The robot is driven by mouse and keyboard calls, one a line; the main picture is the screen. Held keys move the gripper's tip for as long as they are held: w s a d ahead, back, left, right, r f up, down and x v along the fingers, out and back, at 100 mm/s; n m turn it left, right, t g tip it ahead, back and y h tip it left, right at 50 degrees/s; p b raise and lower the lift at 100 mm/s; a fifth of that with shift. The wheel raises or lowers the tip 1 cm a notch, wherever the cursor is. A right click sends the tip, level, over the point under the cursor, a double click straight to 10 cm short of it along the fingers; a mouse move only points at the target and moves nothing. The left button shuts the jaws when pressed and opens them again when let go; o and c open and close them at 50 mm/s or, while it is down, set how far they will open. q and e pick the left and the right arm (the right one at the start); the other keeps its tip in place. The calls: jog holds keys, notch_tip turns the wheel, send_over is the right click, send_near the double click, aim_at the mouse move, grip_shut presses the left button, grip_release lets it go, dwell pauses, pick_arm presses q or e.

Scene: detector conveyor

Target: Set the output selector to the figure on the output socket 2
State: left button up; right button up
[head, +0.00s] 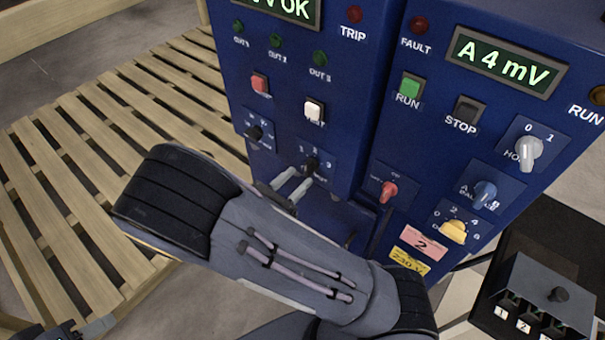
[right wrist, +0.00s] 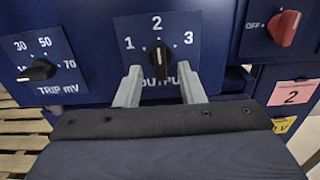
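The output selector (head: 312,164) is a black knob on a blue plate marked 1, 2, 3. In the right wrist view the knob (right wrist: 158,61) stands with its white pointer line up, at 2. My right gripper (right wrist: 160,84) is open, one pale finger on each side below the knob, apart from it; the fingers partly cover the word OUTPUT. In the head view my right arm crosses the cabinet front. A pink label (head: 425,244) with a 2 is on the cabinet's lower right. A grey box (head: 540,290) at lower right carries small numbered tags, including 1 and 2. Part of my left gripper (head: 75,332) shows at the lower left edge.
The trip mV knob (right wrist: 38,70) is left of the selector. A red knob (head: 388,190) is on its right, with blue, yellow and white-grey knobs beyond. Buttons and displays are above. A wooden pallet (head: 85,185) lies on the floor at left.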

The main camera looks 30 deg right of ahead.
jog(key=v, duration=0.4)
jog(key=shift+a, duration=0.15)
dwell(0.4)
jog(key=s+d+f+m+g+y, duration=0.2)
jog(key=s+d+m+g+y, duration=0.4)
jog(key=s+m+g+y, duration=0.45)
jog(key=s+a+r+m+t+y, duration=0.1)
jog(key=r+m+t+y, duration=0.3)
jog(key=m, duration=0.3)
jog(key=s+a+r+m+t+y, duration=0.1)
jog(key=s+r+m+t+y, duration=0.1)
jog(key=r+m+t+y, duration=0.3)
jog(key=shift+s+a+r+m+y, duration=0.35)
jog(key=shift+r+m+y, duration=0.1)
jog(key=shift+m, duration=0.5)
